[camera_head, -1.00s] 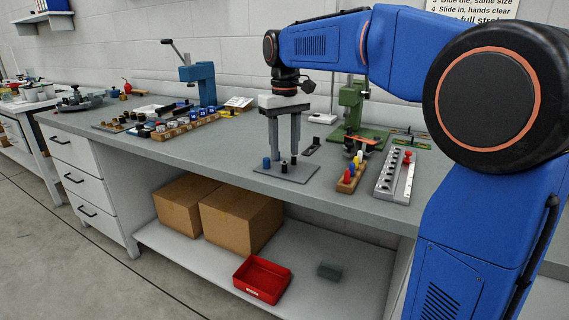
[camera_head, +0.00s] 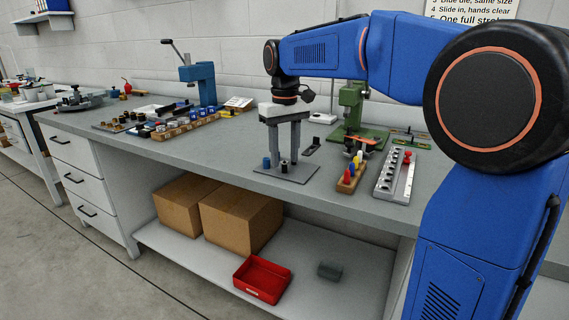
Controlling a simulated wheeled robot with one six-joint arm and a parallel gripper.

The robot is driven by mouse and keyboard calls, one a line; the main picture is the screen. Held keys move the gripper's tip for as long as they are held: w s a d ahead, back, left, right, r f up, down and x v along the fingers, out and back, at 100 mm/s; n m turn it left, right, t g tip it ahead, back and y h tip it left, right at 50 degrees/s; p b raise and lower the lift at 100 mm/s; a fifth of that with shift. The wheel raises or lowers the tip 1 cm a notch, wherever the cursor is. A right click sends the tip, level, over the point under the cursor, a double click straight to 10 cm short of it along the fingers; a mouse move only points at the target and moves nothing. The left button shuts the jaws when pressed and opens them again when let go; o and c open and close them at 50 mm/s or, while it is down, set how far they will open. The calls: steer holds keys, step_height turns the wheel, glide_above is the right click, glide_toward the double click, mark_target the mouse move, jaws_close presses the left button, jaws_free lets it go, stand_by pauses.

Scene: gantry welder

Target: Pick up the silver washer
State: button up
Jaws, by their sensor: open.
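My gripper (camera_head: 284,163) points straight down over a flat grey plate (camera_head: 299,175) near the front edge of the bench. Its two grey fingers are apart, with a gap between them. A short blue post (camera_head: 266,163) stands on the plate just left of the fingers. A small dark post (camera_head: 283,166) stands between or just in front of the fingertips; I cannot tell which. I cannot make out a silver washer for certain; anything that small around the posts is too small to tell or hidden by the fingers.
A wooden block with coloured pegs (camera_head: 351,176) and a light rack with a red-topped piece (camera_head: 396,176) stand to the right. A green press (camera_head: 352,105) is behind, a blue press (camera_head: 203,83) back left. A red bin (camera_head: 262,279) sits on the lower shelf.

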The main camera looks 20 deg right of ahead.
jaws_close()
stand_by(0.5)
